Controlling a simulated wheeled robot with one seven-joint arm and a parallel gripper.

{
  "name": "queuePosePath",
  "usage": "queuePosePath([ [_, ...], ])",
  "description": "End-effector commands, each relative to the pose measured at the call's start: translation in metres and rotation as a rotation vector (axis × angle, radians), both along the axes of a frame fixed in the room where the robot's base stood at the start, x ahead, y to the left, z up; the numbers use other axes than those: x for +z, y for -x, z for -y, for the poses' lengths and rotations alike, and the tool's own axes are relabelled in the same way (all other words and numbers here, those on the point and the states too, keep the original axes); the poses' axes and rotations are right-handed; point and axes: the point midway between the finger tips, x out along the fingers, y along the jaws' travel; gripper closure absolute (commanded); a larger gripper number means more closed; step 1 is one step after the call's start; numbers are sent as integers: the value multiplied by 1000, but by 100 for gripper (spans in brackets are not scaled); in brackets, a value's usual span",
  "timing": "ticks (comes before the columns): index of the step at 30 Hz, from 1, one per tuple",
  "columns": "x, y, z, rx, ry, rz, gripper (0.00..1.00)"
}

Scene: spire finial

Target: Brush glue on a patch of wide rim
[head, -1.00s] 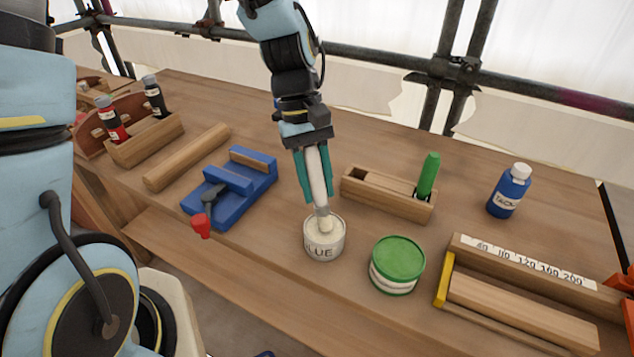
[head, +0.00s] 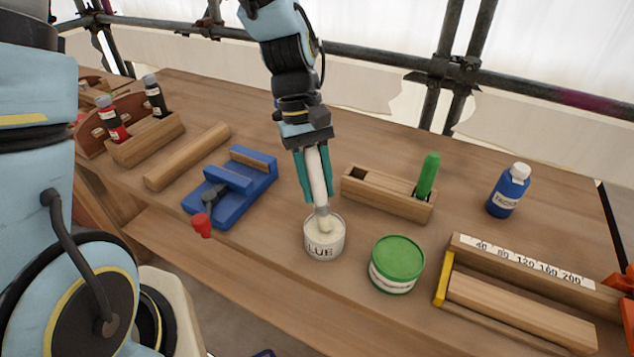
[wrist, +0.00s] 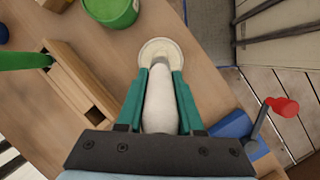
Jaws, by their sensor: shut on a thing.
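My gripper (head: 313,176) is shut on the white handle of a glue brush (head: 318,172), held upright with its tip down. The brush also shows between the teal fingers in the wrist view (wrist: 160,98). Its metal end reaches into the open white pot labelled GLUE (head: 323,243); the bristles are hidden in the pale glue. The pot also shows in the wrist view (wrist: 146,50). I cannot make out a wide rim in either view.
A green-lidded tin (head: 397,264) stands right of the pot. A wooden holder (head: 385,200) with a green-handled tool (head: 428,177) is behind. A blue vise (head: 225,190) is left. A blue bottle (head: 510,190) and a sanding rack (head: 520,305) are right.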

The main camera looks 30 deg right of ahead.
Motion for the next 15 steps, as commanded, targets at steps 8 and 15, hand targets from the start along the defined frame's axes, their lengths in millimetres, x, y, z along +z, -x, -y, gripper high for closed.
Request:
queuePosePath([
  [8,20,0,0,0,-1,-1,100],
  [15,39,0,0,0,-1,0,100],
])
